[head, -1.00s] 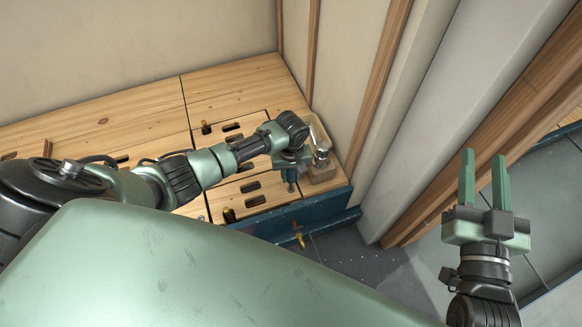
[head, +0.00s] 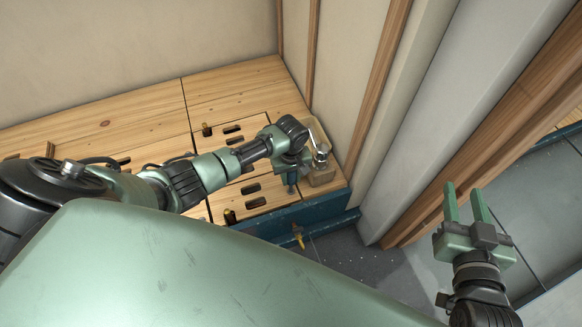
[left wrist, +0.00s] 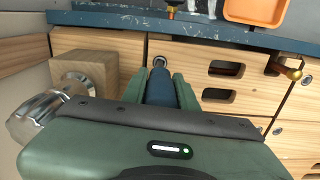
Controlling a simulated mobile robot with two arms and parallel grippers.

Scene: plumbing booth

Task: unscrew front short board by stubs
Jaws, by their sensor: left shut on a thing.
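My left gripper (head: 291,172) is shut on a blue-handled driver (left wrist: 160,92), which points down at the deck. In the left wrist view its tip is near a round screw head (left wrist: 160,61); I cannot tell if they touch. The front short board (head: 270,191), a pale wooden panel with two slots, lies under and beside the driver. It also shows in the left wrist view (left wrist: 200,72). A brass stub (head: 229,216) stands at its front left part, also seen in the left wrist view (left wrist: 292,73). My right gripper (head: 464,190) is open and empty, off to the right.
A wooden block (head: 321,176) with a chrome fitting (head: 320,155) stands close right of my left gripper, by the wall. A blue ledge (head: 290,219) runs along the deck's front, with a brass valve (head: 298,237) below. An orange tray (left wrist: 256,12) lies beyond the ledge.

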